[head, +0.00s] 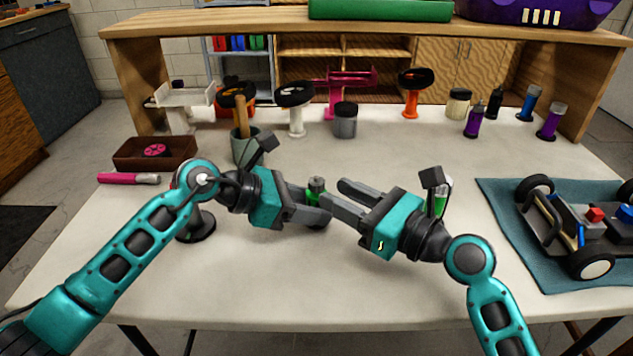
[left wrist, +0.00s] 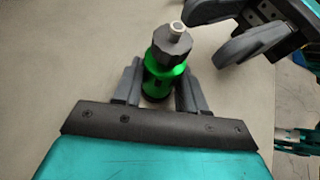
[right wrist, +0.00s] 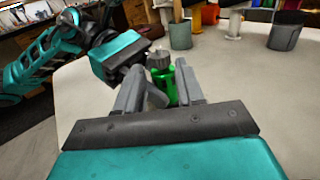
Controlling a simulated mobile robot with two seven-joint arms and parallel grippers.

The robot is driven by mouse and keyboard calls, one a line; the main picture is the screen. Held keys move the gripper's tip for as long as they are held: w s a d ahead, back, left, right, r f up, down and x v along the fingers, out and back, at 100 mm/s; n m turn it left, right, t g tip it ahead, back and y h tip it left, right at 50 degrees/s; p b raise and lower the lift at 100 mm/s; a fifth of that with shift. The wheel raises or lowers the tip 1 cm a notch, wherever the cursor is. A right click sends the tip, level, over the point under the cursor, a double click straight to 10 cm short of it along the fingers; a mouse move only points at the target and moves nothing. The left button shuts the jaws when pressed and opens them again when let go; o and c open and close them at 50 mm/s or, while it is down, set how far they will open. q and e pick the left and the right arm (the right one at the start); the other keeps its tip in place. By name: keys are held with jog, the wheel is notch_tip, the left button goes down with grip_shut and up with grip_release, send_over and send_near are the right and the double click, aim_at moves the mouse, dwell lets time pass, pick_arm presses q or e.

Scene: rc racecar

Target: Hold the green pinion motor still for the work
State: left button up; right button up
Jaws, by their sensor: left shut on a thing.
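The green pinion motor (head: 316,188) stands upright above or on the middle of the table. It has a green body, a dark collar and a pale metal tip, seen best in the left wrist view (left wrist: 165,72). My left gripper (head: 314,206) is shut on the motor's body, one finger on each side; its fingers hide part of it in the head view. My right gripper (head: 345,197) faces it from the right with its fingers apart and nothing between them. In the right wrist view the motor (right wrist: 164,82) shows just beyond those fingers.
Another green item (head: 441,200) stands partly hidden behind my right gripper. A car chassis (head: 575,225) rests on a teal mat (head: 510,250) at right. A pink-handled tool (head: 128,178), a brown tray (head: 130,160) and a cup (head: 246,150) stand at left. The front table is clear.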

aim_at(323, 187)
jog(key=x, duration=0.5)
jog(key=shift+w+a, duration=0.2)
jog(key=shift+a, duration=0.05)
jog(key=shift+c, duration=0.3)
grip_shut()
